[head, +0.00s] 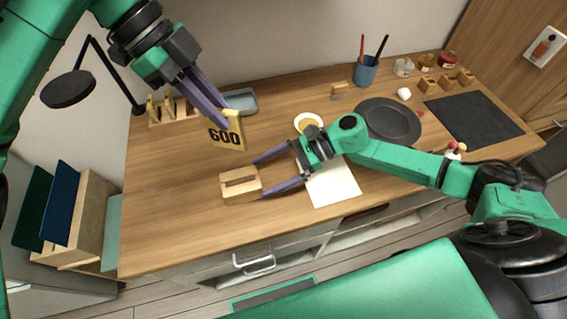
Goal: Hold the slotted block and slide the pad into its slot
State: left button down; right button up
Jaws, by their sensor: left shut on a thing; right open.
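The pad (227,136) is a yellow-tan square slab marked "600". My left gripper (222,116) is shut on its upper edge and holds it above the table, behind and left of my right gripper. The slotted block (241,193) is light wood with a dark slot along its top and rests on the table. My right gripper (259,178) is open, with one finger behind the block and one in front at its right end. I cannot tell whether the fingers touch the block. The pad is apart from the block.
A white sheet (333,184) lies right of the block. A white bowl (308,122), a dark round plate (388,122), a black mat (474,119) and a blue pen cup (366,72) stand further right. A wooden rack (172,111) is at the back left. The table's left front is clear.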

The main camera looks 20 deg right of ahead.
aim_at(242, 186)
jog(key=x, duration=0.7)
jog(key=shift+a+f, duration=0.1)
jog(key=shift+a, duration=0.1)
jog(key=c, duration=1.3)
pick_arm(q)
notch_tip(242, 186, down, 4)
jog(key=n+t, duration=0.1)
jog(key=n, duration=0.1)
jog(key=n+t, duration=0.1)
jog(key=n, duration=0.1)
jog(key=shift+a+f+h, duration=0.1)
jog(key=shift+f+h, duration=0.1)
jog(key=shift+h, duration=0.1)
jog(key=shift+a+f+n+t, duration=0.1)
jog(key=shift+f+n+t, duration=0.45)
jog(key=shift+n, duration=0.45)
notch_tip(242, 186, down, 6)
jog(key=shift+f, duration=0.25)
